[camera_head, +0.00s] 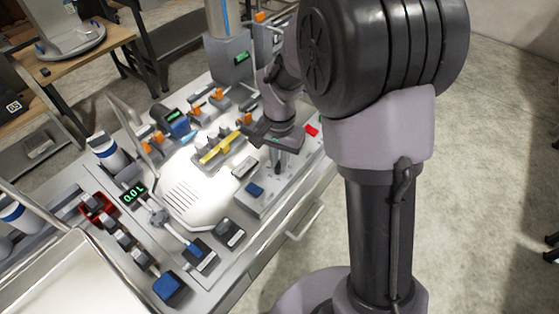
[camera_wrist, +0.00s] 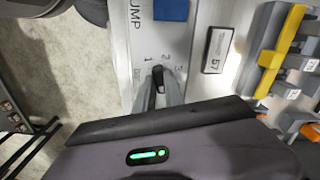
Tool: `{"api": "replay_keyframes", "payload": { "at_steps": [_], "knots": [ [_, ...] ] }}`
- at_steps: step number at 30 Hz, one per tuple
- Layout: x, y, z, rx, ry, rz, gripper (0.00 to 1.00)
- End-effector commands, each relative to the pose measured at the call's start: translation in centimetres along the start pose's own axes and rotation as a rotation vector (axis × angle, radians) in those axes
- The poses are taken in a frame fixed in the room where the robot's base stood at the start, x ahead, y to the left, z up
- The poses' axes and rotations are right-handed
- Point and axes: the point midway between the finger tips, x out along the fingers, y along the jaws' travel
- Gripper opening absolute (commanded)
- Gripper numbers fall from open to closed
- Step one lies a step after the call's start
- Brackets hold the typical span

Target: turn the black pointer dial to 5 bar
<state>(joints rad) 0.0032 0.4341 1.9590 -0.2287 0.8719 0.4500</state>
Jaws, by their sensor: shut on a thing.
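The black pointer dial (camera_wrist: 158,74) is on a light grey panel in the wrist view. The figures 1, 2 and 3 show around its upper side, and its black tip shows just below 1 and 2. The rest of the scale, including any 5, is hidden by my gripper. My gripper (camera_wrist: 167,92) is shut on the dial, with its grey fingers at the dial's sides. In the head view my gripper (camera_head: 279,160) reaches down to the panel near the bench's right front edge, and the dial cannot be made out there.
A blue button (camera_wrist: 171,10) sits on the panel by the word "UMP", also in the head view (camera_head: 255,189). A plate marked 57 (camera_wrist: 215,50) and a yellow bar (camera_wrist: 283,50) lie to the right. A green display (camera_head: 133,194) and several dispenser parts fill the bench's left.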

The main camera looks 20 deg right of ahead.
Motion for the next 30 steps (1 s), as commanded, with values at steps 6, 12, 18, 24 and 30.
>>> {"api": "replay_keyframes", "payload": {
  "at_steps": [6, 12, 18, 24, 30],
  "knots": [
    [-0.1, 0.0, -0.1, -0.001, 0.002, -0.001, 0.0],
    [-0.1, 0.0, 0.0, -0.001, 0.001, -0.001, 0.35],
    [0.0, 0.0, 0.0, -0.001, 0.001, 0.0, 0.35],
    [-2.4, -0.1, -0.1, -0.001, 0.003, -0.002, 0.35],
    [-9.3, -0.1, -0.1, -0.002, 0.004, -0.003, 0.35]
  ]
}}
